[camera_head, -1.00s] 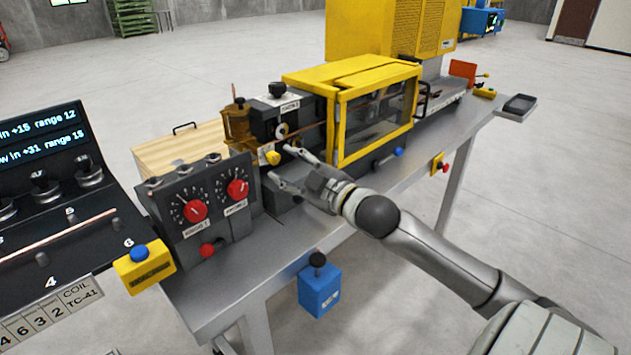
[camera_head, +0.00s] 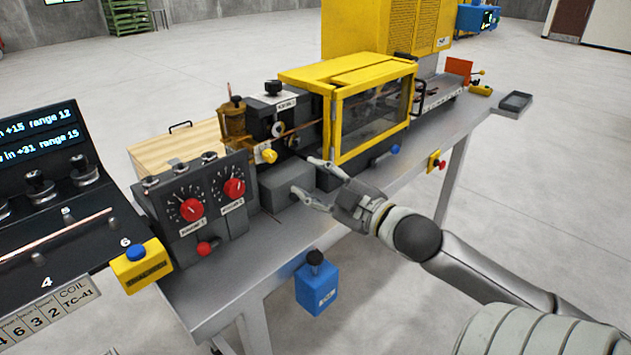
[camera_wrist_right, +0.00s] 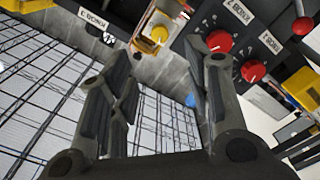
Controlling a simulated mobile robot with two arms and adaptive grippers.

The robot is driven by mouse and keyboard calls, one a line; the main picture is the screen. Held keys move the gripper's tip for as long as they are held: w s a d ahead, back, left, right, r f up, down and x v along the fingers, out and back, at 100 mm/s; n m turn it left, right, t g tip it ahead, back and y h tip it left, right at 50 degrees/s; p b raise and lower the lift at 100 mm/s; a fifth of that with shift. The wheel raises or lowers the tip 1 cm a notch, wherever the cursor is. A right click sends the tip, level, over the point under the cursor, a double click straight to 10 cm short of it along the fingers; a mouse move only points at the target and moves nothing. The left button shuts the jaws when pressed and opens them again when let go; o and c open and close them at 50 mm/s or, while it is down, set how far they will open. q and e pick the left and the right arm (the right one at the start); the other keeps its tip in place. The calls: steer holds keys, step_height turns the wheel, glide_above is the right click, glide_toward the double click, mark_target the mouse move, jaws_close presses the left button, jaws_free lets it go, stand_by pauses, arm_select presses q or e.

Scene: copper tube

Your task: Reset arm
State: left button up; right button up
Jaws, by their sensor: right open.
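My right arm comes in from the lower right in the head view. Its gripper (camera_head: 305,178) is open and empty, in front of the dark machine block (camera_head: 282,122) that carries a copper tube (camera_head: 298,131) and a yellow knob (camera_head: 269,156). The fingertips look apart from the knob. In the right wrist view the two fingers of the gripper (camera_wrist_right: 165,72) are spread with nothing between them, and the yellow knob (camera_wrist_right: 159,34) shows beyond them. My left gripper is not in view.
A control box with red dials (camera_head: 192,209) stands left on the grey table (camera_head: 262,262). A yellow-framed guard (camera_head: 342,130) stands right of the gripper. A blue box (camera_head: 317,287) hangs at the table's front edge. Free floor lies at the right.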

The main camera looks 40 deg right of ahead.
stand_by(0.4)
steer(key=s+a+f+m+g+h, duration=0.1)
steer(key=s+a+f+m+g, duration=0.15)
steer(key=f, duration=0.45)
steer(key=s+a+f+m+g+h, duration=0.1)
steer(key=s+f+g, duration=0.15)
steer(key=f, duration=0.45)
steer(key=s+a+f+m+g, duration=0.2)
steer(key=s+f, duration=0.1)
steer(key=f, duration=0.4)
steer(key=s+a+f+m+g+y, duration=0.1)
steer(key=s+a+f+m+g, duration=0.1)
steer(key=s+a+f+g, duration=0.95)
steer(key=s+a+f+t+b, duration=0.1)
steer(key=s+f, duration=0.1)
steer(key=f, duration=1.1)
steer(key=s+f+t, duration=0.2)
steer(key=s+f, duration=0.1)
steer(key=f, duration=1.1)
steer(key=s+d+f+g, duration=0.1)
steer(key=s+d+f, duration=0.2)
steer(key=s+f, duration=1.1)
steer(key=shift+s+f+b, duration=0.35)
steer(key=shift+s+f, duration=0.05)
steer(key=shift+s, duration=0.45)
steer(key=shift+g, duration=0.25)
